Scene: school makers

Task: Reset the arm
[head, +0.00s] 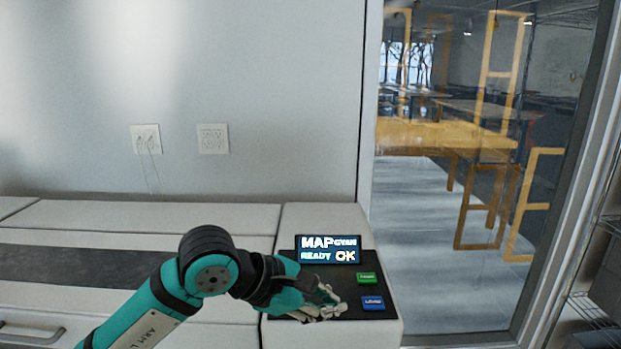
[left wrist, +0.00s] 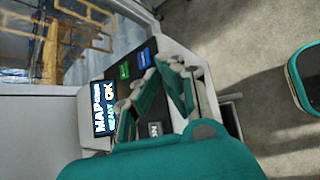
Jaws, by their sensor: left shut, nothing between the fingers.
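My left arm comes in from the lower left in the head view, and its teal gripper (head: 328,303) is over the black control panel (head: 345,279) on the white cabinet. The gripper is shut with nothing in it. The panel has a lit screen (head: 328,250) reading "READY OK", a green button (head: 367,278) and a blue button (head: 373,303). In the left wrist view the fingers (left wrist: 160,85) point toward the panel, close to the blue button (left wrist: 144,59). I cannot tell whether they touch the panel. A grey button (left wrist: 155,129) shows beside the fingers there. My right gripper is not in view.
A white cabinet (head: 150,217) runs along the wall, with two wall outlets (head: 212,139) above it. A glass door (head: 450,180) stands to the right, with yellow frames behind it. A wire rack (head: 600,310) is at the right edge.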

